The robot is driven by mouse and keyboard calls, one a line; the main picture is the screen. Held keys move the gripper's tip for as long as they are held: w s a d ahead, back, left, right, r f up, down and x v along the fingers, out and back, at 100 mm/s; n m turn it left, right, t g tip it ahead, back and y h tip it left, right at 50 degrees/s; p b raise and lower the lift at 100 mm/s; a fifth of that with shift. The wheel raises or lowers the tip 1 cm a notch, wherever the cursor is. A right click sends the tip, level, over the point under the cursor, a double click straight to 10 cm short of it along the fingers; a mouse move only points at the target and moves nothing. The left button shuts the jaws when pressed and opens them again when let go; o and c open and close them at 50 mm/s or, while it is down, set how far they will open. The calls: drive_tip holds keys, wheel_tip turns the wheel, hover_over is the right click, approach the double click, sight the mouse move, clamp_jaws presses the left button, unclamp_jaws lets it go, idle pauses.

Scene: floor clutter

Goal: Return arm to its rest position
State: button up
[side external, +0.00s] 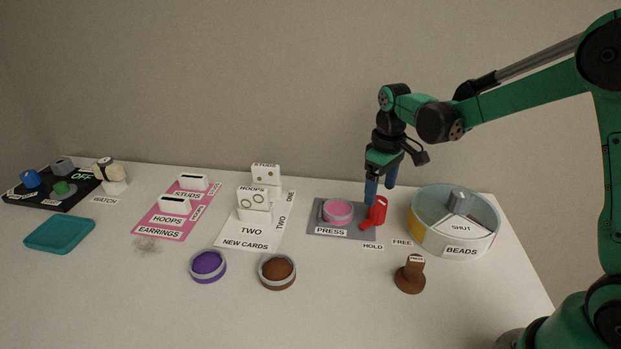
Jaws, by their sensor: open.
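My gripper (381,191) points down over the back right of the table, at the right edge of the grey press board (318,233). Its two blue fingers are apart, with nothing seen between them. A red lever (378,211) stands just below the fingertips; I cannot tell whether they touch it. A pink disc (337,211) sits on the board, left of the lever. My arm reaches in from the right, bent at the elbow.
A round beads bin (455,245) stands right of my gripper. A brown stamp (410,276) stands in front. Purple (208,265) and brown (277,270) pots, white card holders (253,205), a pink earrings mat (152,227) and a teal tray (60,234) lie leftward.

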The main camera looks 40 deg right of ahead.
drive_tip(key=shift+r, duration=0.8)
drive_tip(key=shift+s+a+r, duration=0.15)
drive_tip(key=shift+a+r, duration=0.05)
drive_tip(key=shift+r, duration=0.1)
drive_tip(key=s+a+r+m+t, duration=0.2)
drive_tip(key=s+a+r+t, duration=0.3)
drive_tip(key=s+a+t, duration=0.2)
drive_tip(key=shift+s, duration=1)
